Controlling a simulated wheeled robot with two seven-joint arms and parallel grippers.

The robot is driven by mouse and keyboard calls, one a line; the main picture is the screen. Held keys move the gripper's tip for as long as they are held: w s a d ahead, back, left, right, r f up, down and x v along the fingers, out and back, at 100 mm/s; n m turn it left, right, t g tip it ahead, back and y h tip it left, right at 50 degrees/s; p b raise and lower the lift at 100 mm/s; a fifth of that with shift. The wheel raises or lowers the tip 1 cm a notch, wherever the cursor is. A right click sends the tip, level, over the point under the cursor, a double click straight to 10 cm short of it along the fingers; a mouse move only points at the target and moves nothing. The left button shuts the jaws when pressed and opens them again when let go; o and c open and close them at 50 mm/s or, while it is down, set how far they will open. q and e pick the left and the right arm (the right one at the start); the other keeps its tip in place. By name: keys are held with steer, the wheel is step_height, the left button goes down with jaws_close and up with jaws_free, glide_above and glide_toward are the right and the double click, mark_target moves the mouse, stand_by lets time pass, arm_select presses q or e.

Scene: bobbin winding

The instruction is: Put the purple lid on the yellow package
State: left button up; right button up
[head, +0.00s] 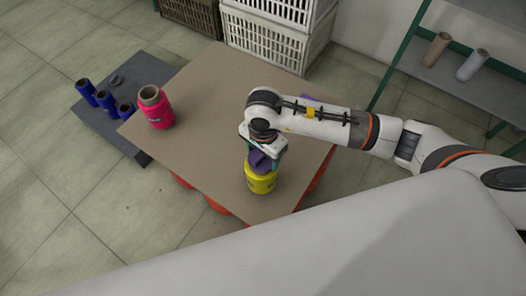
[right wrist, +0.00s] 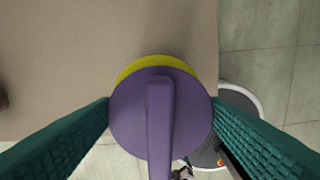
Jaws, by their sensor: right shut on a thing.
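The yellow package (head: 261,184) stands upright near the front edge of the brown table. The purple lid (head: 257,161) is right above it, held by my right gripper (head: 264,158). In the right wrist view the round purple lid (right wrist: 125,118), with a raised bar across it, sits between the two green fingers, which press its sides. A yellow crescent of the package (right wrist: 155,62) shows past the lid's upper edge, so the two are not fully lined up in that view. I cannot tell whether lid and package touch. My left gripper is not in view.
A pink spool (head: 155,108) stands on the table (head: 205,150) at the left. Another purple thing (head: 308,98) is partly hidden behind my right arm. Blue spools (head: 105,99) stand on a grey platform. Crates (head: 265,42) stand behind; a shelf (head: 460,85) is at right.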

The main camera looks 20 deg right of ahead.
arm_select(q)
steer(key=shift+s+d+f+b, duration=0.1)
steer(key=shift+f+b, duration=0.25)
steer(key=shift+b, duration=0.2)
arm_select(e)
steer(key=shift+f, duration=0.45)
steer(key=o, duration=1)
